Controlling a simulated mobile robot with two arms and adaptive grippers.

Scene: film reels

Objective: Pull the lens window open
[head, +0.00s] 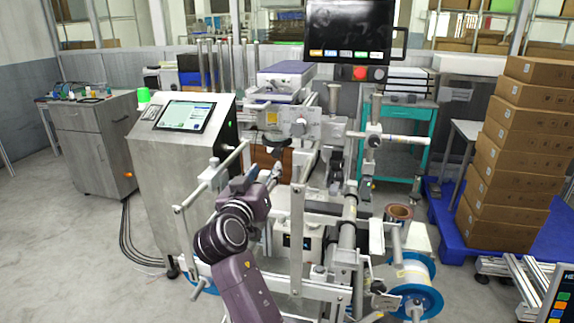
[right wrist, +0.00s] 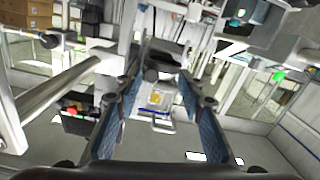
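My right arm reaches up into the machine frame in the head view, with its gripper (head: 277,172) in front of the machine's middle. In the right wrist view my right gripper (right wrist: 158,112) is open, its two blue-padded fingers wide apart with nothing held. Between and beyond the fingers is a pale plate with a yellow label (right wrist: 156,98). A white unit with a yellow label (head: 272,118) sits above the gripper in the head view. I cannot tell for certain which part is the lens window, or whether it is open. My left gripper is not in view.
Metal rails and posts (head: 298,230) of the machine stand close around my right arm. A control cabinet (head: 185,160) is at left, a monitor (head: 349,30) above. A blue-flanged reel (head: 412,288) is at lower right. Stacked cartons (head: 515,160) stand far right.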

